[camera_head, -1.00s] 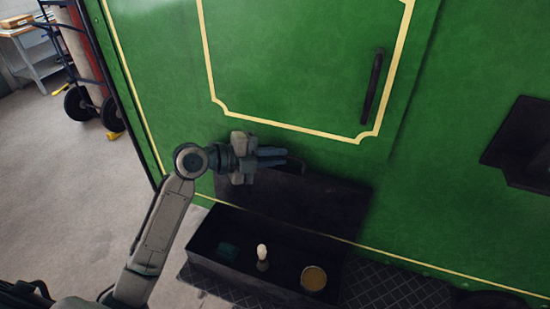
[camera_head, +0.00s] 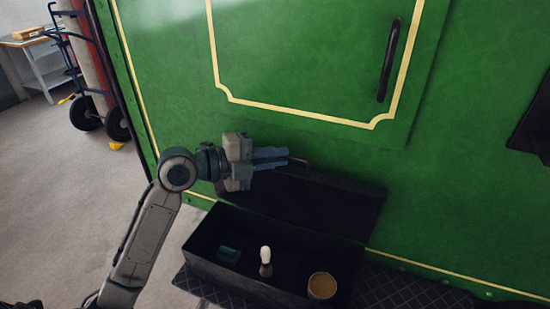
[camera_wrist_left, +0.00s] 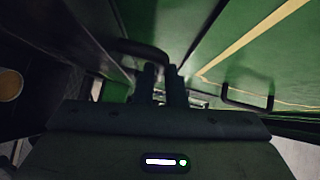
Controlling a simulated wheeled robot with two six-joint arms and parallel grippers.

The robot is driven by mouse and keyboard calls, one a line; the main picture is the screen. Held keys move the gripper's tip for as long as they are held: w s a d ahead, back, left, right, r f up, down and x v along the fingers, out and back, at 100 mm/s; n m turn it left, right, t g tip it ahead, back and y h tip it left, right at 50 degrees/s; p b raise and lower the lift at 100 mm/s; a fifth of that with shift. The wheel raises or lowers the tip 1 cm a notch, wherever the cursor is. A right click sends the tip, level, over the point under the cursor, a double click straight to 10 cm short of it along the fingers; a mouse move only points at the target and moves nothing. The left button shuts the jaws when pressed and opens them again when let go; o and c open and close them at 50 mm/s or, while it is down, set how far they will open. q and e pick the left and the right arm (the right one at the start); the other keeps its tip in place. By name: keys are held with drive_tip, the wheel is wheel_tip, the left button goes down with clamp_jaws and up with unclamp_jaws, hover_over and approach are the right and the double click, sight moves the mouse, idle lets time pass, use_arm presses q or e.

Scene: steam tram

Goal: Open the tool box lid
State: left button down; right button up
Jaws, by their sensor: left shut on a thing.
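The dark tool box (camera_head: 215,268) stands on a ribbed footplate against the green tram side. Its black lid (camera_head: 335,207) is raised and leans back toward the green wall, so the inside shows. My left gripper (camera_head: 284,160) is at the lid's upper edge, its fingers pointing right. It is shut on the lid's dark handle (camera_head: 300,162), which also shows in the left wrist view (camera_wrist_left: 145,52) around the fingertips (camera_wrist_left: 160,75). The fingers hide part of the handle. My right gripper is not in view.
Inside the box are a light-topped brush (camera_head: 265,256), a round tin (camera_head: 322,286) and a small teal item (camera_head: 229,255). A green panel with a black door handle (camera_head: 388,60) rises behind. A hand truck (camera_head: 85,110) stands at the far left. The floor at left is clear.

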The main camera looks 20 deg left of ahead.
use_arm(q)
drive_tip(key=c, duration=1.8)
unclamp_jaws()
drive_tip(key=shift+o, duration=0.2)
drive_tip(key=shift+a, duration=0.1)
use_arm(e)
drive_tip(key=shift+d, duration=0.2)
use_arm(q)
drive_tip(key=shift+s+a, duration=0.1)
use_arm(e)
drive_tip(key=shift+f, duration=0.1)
